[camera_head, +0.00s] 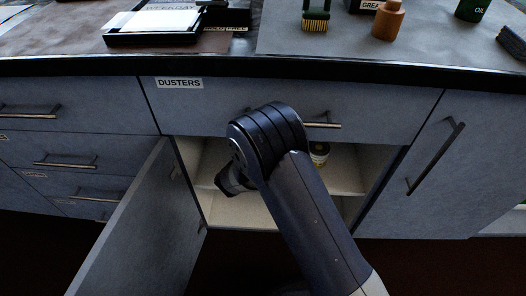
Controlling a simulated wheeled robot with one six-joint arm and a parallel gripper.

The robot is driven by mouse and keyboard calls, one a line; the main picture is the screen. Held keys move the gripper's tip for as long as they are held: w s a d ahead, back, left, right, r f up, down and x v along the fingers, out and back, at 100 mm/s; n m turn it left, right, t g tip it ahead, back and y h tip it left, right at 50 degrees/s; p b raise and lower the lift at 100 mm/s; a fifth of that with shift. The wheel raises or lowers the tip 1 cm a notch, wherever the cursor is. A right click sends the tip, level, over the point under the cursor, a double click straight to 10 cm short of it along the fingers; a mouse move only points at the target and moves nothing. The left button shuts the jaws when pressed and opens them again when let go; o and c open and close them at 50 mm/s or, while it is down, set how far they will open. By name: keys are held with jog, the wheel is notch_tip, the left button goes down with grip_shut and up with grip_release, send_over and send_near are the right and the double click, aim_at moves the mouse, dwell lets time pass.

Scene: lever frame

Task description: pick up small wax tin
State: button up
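A small round container (320,153) with a pale yellow label and dark parts stands on the shelf inside the open cabinet. It may be the small wax tin, but its label is too small to read. My arm covers part of it on the left. My arm reaches up in front of the cabinet, and its dark lower end points into the opening to the left of the container. My gripper's fingers are hidden behind the arm.
The cabinet door (135,225) stands open on the left. The shelf (345,182) shows free room right of the container. A closed drawer labelled DUSTERS (180,83) is above. A brush (316,15), an orange-brown bottle (388,20) and a black tray (152,38) stand on the counter.

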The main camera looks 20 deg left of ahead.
jog(key=c, duration=1)
jog(key=shift+c, duration=0.4)
jog(key=shift+r, duration=0.15)
